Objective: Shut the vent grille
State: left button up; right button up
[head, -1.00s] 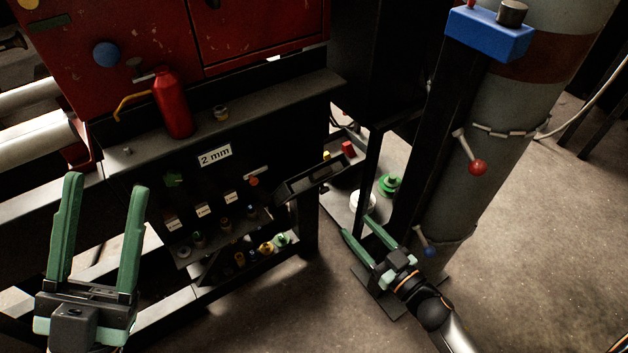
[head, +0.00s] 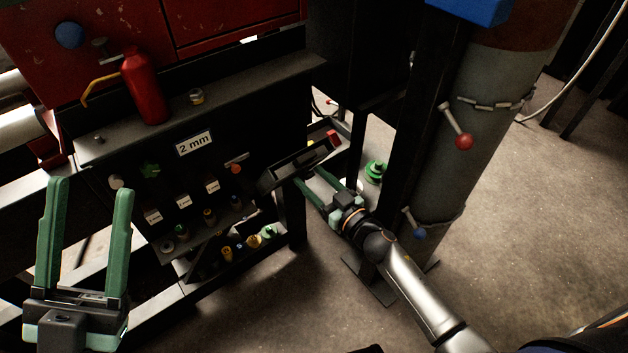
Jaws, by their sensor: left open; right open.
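I cannot make out a vent grille for certain in the head view. My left gripper (head: 88,190) is open and empty at the lower left, its green fingers pointing up in front of the black lathe stand. My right gripper (head: 309,178) is open, just below and beside a dark angled tray (head: 297,168) at the stand's right end. Its fingertips overlap the tray's lower edge in the picture; I cannot tell whether they touch it.
A red bottle (head: 145,88) stands on the stand's ledge below the red lathe housing (head: 225,28). Small coloured parts sit on shelves beneath the "2 mm" label (head: 195,143). A large grey cylinder (head: 470,130) with a red-knobbed lever (head: 458,130) stands right. The floor at right is open.

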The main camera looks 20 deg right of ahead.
grip_shut()
dwell(0.4)
dwell(1.0)
